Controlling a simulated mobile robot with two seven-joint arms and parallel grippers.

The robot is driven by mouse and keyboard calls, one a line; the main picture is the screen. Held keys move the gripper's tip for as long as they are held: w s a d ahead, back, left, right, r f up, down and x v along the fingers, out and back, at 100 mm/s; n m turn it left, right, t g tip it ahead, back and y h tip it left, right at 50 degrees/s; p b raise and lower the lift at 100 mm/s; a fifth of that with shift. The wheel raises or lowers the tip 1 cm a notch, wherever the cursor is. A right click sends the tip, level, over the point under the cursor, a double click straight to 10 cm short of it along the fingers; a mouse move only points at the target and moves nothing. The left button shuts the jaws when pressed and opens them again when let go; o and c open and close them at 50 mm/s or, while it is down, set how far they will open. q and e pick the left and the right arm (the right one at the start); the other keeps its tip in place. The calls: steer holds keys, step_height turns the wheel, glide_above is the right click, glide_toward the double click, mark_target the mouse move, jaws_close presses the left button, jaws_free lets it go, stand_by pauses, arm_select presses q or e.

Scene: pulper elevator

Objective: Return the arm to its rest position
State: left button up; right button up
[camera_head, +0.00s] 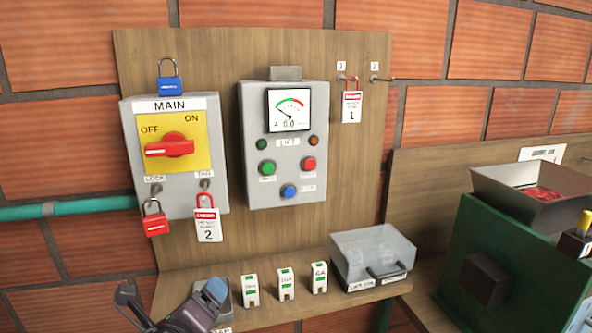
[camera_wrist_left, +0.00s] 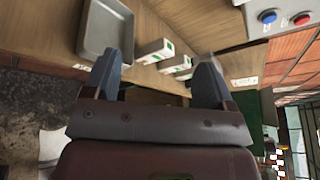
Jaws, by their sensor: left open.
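My left gripper (camera_head: 172,308) shows at the bottom of the head view, in front of the wooden shelf (camera_head: 178,283). In the left wrist view the left gripper (camera_wrist_left: 158,80) has its two fingers wide apart with nothing between them. A grey tray (camera_wrist_left: 104,28) lies beyond one finger in that view; in the head view the gripper partly hides it. White-and-green fuse blocks (camera_wrist_left: 153,50) stand beyond the gap between the fingers. My right gripper is in neither view.
A MAIN switch box (camera_head: 172,190) with padlocks and a meter box (camera_head: 284,145) hang on the wooden board. Fuse blocks (camera_head: 286,284) and a clear bin (camera_head: 372,258) stand on the shelf. A green machine (camera_head: 500,268) with a hopper (camera_head: 545,190) is at the right.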

arm_select(q)
steer(key=s+a+f+n+g, duration=0.1)
steer(key=s+a+f+n, duration=0.2)
steer(key=s+f+n, duration=0.3)
steer(key=s+a+f+n+g, duration=0.1)
steer(key=s+a+f+n, duration=0.3)
steer(key=f+n, duration=0.8)
steer(key=s+a+f+n+g+y, duration=0.1)
steer(key=s+a+f+n, duration=0.2)
steer(key=s+f+n, duration=0.5)
step_height(320, 180, down, 2)
steer(key=shift+a+f+n+g, duration=0.1)
steer(key=shift+a+n+g, duration=0.05)
steer(key=shift+n+g, duration=0.3)
